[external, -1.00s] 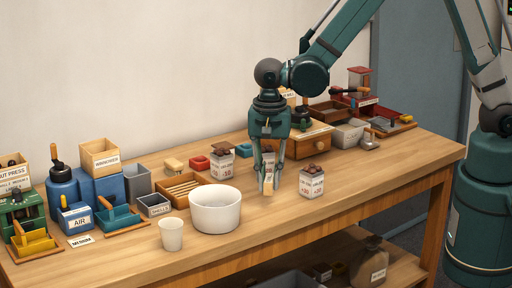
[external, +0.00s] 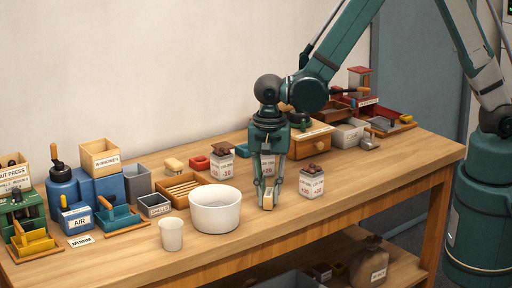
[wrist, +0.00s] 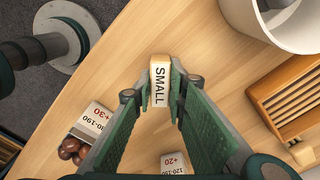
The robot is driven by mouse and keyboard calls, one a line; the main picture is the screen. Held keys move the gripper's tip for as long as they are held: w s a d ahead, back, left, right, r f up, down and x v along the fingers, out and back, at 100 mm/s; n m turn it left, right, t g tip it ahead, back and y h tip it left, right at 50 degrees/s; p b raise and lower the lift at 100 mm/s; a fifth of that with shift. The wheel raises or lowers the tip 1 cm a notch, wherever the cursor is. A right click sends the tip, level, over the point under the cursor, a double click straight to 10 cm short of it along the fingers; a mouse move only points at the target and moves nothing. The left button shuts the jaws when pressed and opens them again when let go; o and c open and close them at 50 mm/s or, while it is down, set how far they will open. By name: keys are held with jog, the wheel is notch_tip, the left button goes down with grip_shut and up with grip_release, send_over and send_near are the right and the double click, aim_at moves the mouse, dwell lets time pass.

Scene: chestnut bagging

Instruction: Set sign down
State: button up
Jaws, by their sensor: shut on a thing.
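The sign is a small wooden block with a white face reading SMALL (wrist: 159,84), clear in the wrist view. My gripper (external: 268,201) is shut on it, with one finger on each side. In the external view the sign (external: 268,201) shows between the fingertips, low over the front part of the table, right of the white bowl. I cannot tell whether its lower edge touches the wood.
The white bowl (external: 214,210) is left of my gripper, and a box of chestnuts marked +30 (external: 312,183) is close on the right. A +20 box (wrist: 173,162) stands behind. A MEDIUM sign (external: 81,242) lies at the left. Bare wood lies in front.

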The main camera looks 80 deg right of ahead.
aim_at(269, 192)
jog(key=shift+f, duration=0.2)
jog(key=o, duration=0.8)
jog(key=shift+c, duration=0.2)
jog(key=shift+r, duration=0.25)
notch_tip(269, 192, up, 12)
jog(key=shift+p, duration=0.4)
dwell(0.6)
